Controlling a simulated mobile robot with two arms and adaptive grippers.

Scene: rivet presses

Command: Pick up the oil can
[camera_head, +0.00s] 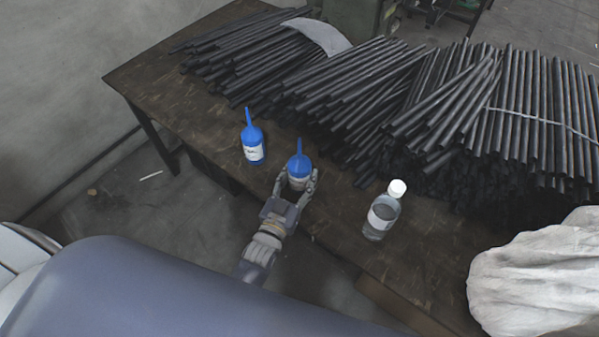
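Two blue oil cans with thin spouts and pale labels stand upright on the dark table. One oil can (254,148) stands free, a little to the left and farther back. The other oil can (299,165) stands near the table's front edge, with my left gripper (298,182) around its lower part. The gripper's fingers are spread, one on each side of this can, with what look like small gaps between. Its base is partly hidden by the gripper. My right gripper is not in view.
The worn table (160,84) carries large piles of dark metal rods (400,100) behind the cans. A clear bottle (382,212) with a white cap stands to the right of the gripper. A pale cloth (540,275) fills the lower right.

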